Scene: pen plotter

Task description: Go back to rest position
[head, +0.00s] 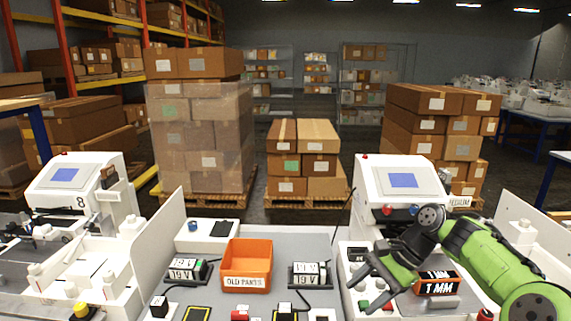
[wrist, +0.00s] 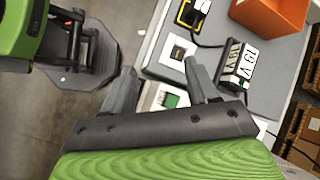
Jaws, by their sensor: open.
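My green arm reaches in from the right in the head view. My gripper (head: 362,283) is open and hangs over the front of the white machine with the blue screen (head: 404,181). In the wrist view its two grey fingers (wrist: 158,84) stand apart with nothing between them. Beyond them show the grey worktop's edge and small square parts, one with a green face (wrist: 170,100). Some of the machine's front is hidden behind my arm.
An orange bin (head: 246,262) labelled "OLD PARTS" stands between two "19 V" units (head: 187,271) (head: 309,274). An orange and black "1 MM" block (head: 437,284) is beside my arm. A second white machine (head: 75,187) stands left. Pallets of boxes (head: 302,165) are behind.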

